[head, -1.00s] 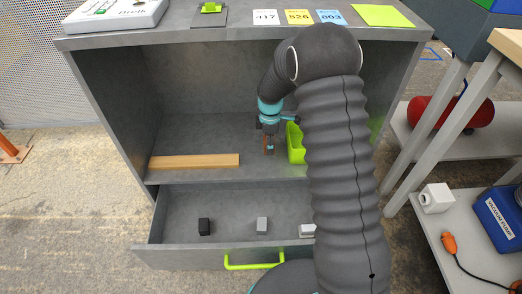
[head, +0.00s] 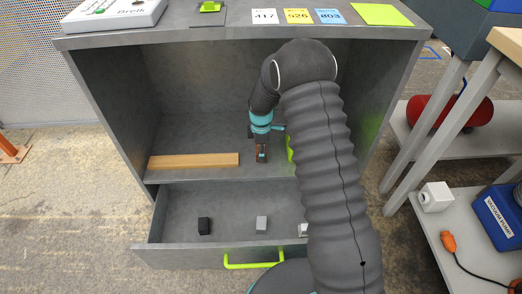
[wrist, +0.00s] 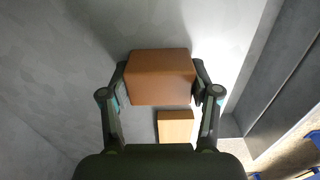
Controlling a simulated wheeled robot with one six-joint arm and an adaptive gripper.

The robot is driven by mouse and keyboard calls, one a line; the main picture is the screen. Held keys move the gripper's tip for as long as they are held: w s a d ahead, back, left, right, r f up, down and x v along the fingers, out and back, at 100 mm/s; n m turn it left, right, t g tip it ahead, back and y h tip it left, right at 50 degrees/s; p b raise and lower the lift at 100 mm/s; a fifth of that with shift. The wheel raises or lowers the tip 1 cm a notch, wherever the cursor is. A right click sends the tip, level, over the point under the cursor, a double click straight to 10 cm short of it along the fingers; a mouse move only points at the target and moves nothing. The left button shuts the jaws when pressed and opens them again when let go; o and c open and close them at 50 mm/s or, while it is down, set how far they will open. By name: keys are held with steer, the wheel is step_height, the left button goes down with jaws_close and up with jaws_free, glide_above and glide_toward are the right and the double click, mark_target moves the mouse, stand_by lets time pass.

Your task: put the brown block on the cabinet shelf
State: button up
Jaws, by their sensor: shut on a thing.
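My gripper (head: 261,154) is inside the cabinet's open upper compartment, low over the shelf (head: 205,137). In the wrist view my gripper (wrist: 160,88) has its two fingers on either side of the brown block (wrist: 160,72) and is shut on it. In the head view the block is small and mostly covered by the fingers. I cannot tell whether its underside touches the shelf. The grey cabinet (head: 101,107) stands in front of me, with its lower drawer pulled out.
A light wooden board (head: 193,161) lies along the shelf's front edge, left of my gripper. A green thing (head: 291,149) is partly hidden behind my arm on the right. The open drawer holds a black cube (head: 204,226), a grey cube (head: 261,224) and a white piece (head: 303,230).

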steer(key=o, duration=1.2)
steer(key=shift+f, duration=0.1)
steer(key=shift+r, duration=3.95)
